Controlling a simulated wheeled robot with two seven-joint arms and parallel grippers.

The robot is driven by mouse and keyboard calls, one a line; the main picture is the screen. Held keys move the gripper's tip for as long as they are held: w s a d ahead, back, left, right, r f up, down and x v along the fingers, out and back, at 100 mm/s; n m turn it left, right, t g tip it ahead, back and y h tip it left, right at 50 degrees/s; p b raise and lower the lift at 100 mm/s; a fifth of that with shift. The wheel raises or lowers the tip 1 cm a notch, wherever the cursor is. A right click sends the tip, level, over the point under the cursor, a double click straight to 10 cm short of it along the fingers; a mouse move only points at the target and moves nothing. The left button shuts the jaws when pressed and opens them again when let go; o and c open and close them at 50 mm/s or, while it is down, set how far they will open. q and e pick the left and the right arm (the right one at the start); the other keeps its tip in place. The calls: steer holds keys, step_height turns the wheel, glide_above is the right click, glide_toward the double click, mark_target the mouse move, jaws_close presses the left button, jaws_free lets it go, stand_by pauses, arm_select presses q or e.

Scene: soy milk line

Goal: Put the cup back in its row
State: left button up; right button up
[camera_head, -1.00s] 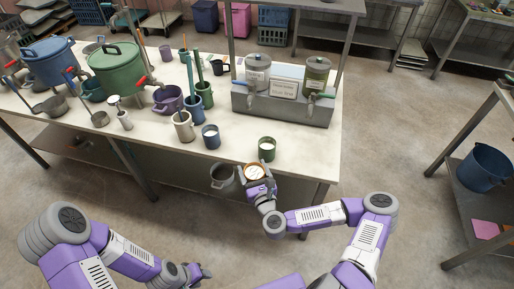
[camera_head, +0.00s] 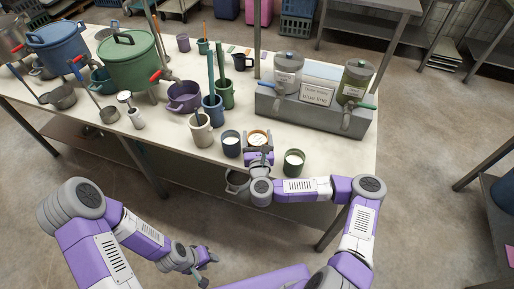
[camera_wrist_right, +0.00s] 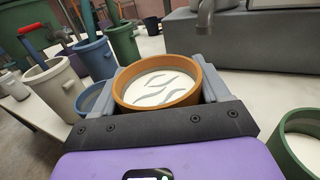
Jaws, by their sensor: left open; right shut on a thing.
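An orange-brown cup (camera_head: 258,135) with white liquid is held in my right gripper (camera_head: 258,152), between a blue cup (camera_head: 231,145) and a green cup (camera_head: 293,163) near the table's front edge. In the right wrist view the orange cup (camera_wrist_right: 158,100) sits upright between the two fingers. I cannot tell whether its base touches the table. The blue cup (camera_wrist_right: 90,98) is close on the left there, and the green cup (camera_wrist_right: 298,145) is at the lower right. My left gripper (camera_head: 205,268) is open and empty, in front of the table.
A cream mug (camera_head: 201,133) with a utensil stands left of the blue cup. Behind are a purple pot (camera_head: 185,96), blue and green tool holders, and a grey dispenser unit (camera_head: 312,112). The white tabletop (camera_head: 340,150) is clear at the front right.

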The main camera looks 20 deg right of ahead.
mark_target(257, 143)
step_height(257, 143, down, 4)
steer(key=shift+f+b, duration=0.15)
steer(key=shift+b, duration=0.6)
steer(key=shift+f, duration=0.2)
steer(key=o, duration=1.3)
steer(key=shift+o, duration=0.2)
